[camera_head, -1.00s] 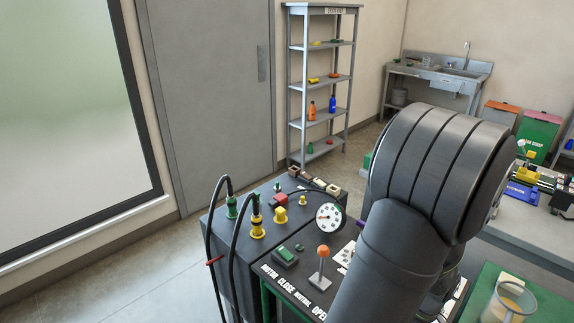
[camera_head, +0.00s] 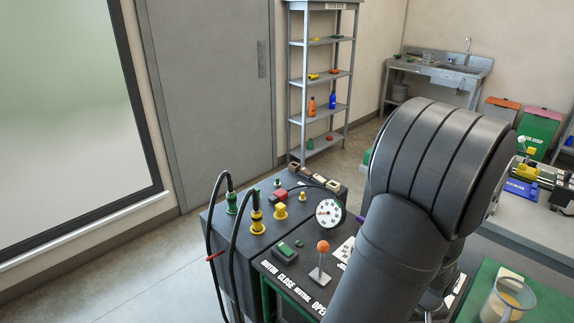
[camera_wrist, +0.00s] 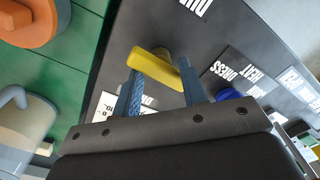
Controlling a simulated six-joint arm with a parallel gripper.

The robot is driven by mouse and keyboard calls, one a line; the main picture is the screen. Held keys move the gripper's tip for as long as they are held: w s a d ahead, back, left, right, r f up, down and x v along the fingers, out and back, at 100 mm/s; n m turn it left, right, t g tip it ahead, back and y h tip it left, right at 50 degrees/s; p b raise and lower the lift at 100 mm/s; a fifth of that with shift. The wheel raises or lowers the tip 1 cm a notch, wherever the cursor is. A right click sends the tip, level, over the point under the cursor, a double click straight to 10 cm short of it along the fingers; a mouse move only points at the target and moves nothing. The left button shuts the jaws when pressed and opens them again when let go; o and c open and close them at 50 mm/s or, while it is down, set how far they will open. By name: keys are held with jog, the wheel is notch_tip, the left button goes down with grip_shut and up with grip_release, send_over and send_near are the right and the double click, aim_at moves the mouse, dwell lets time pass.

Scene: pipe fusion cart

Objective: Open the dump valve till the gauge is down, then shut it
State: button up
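A yellow lever handle (camera_wrist: 158,68), seemingly the dump valve's, shows in the wrist view on a grey panel, lying slantwise between the two blue fingers of my gripper (camera_wrist: 160,76). The fingers stand apart, one on each side of the handle; I cannot tell whether they touch it. In the head view my arm hides the gripper and this handle. The round white gauge (camera_head: 328,212) stands on the grey cart, left of my arm; its needle is too small to read surely.
An orange-knobbed lever (camera_head: 322,248) and a green button (camera_head: 286,252) stand left of my arm. Black hoses (camera_head: 213,215) loop at the cart's left. In the wrist view a blue knob (camera_wrist: 228,95) sits close right of the fingers. A jug (camera_head: 508,298) stands on a green surface.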

jog(key=shift+o, duration=0.5)
jog(key=o, duration=1)
jog(key=shift+o, duration=0.2)
notch_tip(320, 180, up, 17)
jog(key=m, duration=1)
notch_tip(320, 180, down, 17)
jog(key=shift+f, duration=0.1)
jog(key=c, duration=1)
jog(key=shift+o, duration=0.2)
jog(key=shift+n, duration=0.3)
